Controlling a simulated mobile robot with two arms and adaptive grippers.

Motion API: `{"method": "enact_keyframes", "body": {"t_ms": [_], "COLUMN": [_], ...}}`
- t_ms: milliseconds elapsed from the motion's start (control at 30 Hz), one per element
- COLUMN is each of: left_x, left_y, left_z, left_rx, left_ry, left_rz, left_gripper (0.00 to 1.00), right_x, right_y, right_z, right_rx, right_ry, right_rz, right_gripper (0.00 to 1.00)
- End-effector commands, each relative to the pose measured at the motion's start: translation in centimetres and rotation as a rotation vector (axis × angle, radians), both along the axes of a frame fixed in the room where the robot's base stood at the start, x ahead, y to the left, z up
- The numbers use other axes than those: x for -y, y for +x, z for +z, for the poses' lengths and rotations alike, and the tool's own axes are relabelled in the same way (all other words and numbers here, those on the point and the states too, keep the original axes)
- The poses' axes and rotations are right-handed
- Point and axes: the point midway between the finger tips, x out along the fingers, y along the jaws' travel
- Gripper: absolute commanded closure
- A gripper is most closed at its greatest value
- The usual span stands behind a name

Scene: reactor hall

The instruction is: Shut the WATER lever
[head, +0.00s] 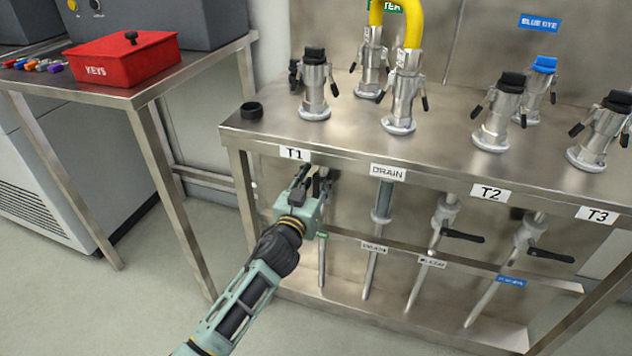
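My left gripper (301,184) is in front of the leftmost pipe (322,265) under the steel bench, just below the T1 label. A small green tag (322,235) on that pipe is too small to read. The valve at the top of this pipe is mostly behind my gripper, so its lever and any contact cannot be made out. A green sign (388,6) on the back panel ends in "TER", partly covered by a yellow hose. My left fingers are dark and small in view; their opening is unclear. My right gripper is not in view.
Two black levers, one (462,236) under T2 and one (551,256) near T3, stick out to the right. The steel bench (262,133) carries several couplings. A red KEYS box (124,58) stands on the left table. Floor between the tables is clear.

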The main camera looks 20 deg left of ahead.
Motion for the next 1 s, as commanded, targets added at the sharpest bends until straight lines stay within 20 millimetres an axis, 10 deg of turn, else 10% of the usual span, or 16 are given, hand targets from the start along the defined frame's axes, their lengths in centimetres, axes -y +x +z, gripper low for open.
{"method": "enact_keyframes", "body": {"t_ms": [500,1000], "left_x": [-0.01,-0.03], "left_y": [-0.03,-0.04], "left_z": [0.02,0.03], "left_rx": [0.0,0.0], "left_ry": [0.0,-0.004], "left_rz": [0.0,0.0], "left_gripper": [1.0,1.0], "right_x": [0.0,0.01], "right_y": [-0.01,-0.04], "right_z": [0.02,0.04], "right_rx": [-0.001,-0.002], "right_ry": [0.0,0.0], "right_rz": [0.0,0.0], "right_gripper": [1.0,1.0]}}
